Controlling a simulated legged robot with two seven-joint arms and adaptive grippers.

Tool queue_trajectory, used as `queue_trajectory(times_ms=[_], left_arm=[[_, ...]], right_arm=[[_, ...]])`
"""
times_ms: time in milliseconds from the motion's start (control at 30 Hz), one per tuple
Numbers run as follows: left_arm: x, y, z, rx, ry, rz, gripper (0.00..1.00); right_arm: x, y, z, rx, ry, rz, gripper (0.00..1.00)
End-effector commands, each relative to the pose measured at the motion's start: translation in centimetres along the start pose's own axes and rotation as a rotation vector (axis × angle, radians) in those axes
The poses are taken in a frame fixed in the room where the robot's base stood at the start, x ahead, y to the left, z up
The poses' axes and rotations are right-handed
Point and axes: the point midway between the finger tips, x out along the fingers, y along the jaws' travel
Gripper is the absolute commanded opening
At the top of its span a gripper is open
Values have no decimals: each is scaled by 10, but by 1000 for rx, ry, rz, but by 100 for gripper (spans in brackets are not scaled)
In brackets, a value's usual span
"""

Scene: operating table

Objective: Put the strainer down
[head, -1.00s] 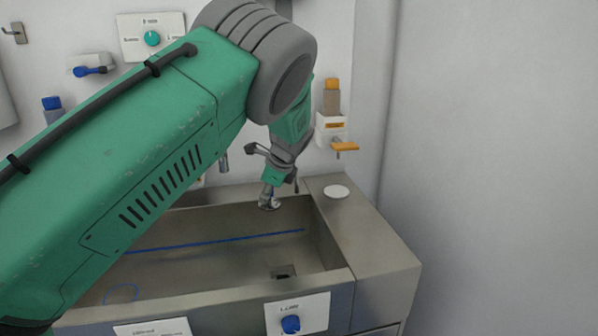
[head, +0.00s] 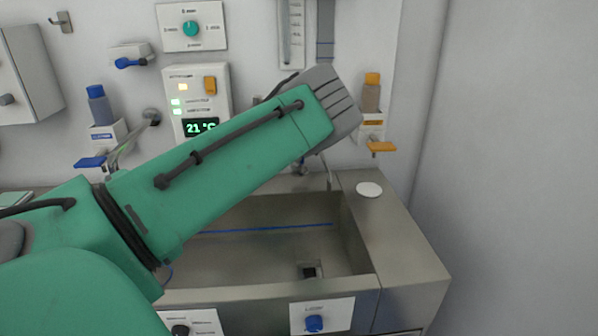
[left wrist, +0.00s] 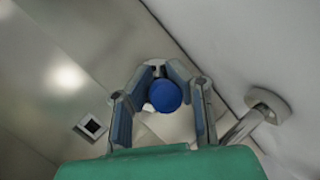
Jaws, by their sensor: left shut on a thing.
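In the left wrist view my left gripper (left wrist: 165,100) is shut on the strainer, of which a round blue knob (left wrist: 165,95) shows between the fingers. The rest of the strainer is mostly hidden by the fingers. In the head view my left arm crosses in front of the sink and hides the gripper and the strainer. A flat white disc (head: 369,189) lies on the steel counter right of the basin. My right gripper is in neither view.
The steel sink (head: 362,281) has a square drain (head: 311,271), which also shows in the left wrist view (left wrist: 92,125). An orange-capped bottle dispenser (head: 372,125) and a display panel (head: 200,127) are on the back wall. The counter right of the basin is otherwise clear.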

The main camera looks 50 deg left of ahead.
Motion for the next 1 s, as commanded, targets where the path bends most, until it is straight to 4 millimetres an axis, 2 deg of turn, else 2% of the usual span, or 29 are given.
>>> queue_trajectory(times_ms=[200, 467, 767, 800, 833, 1000], left_arm=[[26, 8, -12, 2, -3, 3, 0], [25, 9, -15, 1, -4, 0, 0], [34, 11, -18, 3, -2, 1, 0], [34, 11, -18, 3, -1, 1, 27], [35, 11, -18, 3, -1, 2, 34], [36, 11, -19, 2, -1, 4, 34]], right_arm=[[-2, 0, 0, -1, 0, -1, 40], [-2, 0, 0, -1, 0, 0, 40], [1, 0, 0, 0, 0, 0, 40], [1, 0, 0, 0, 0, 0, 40], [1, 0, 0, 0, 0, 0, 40], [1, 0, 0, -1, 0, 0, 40]])
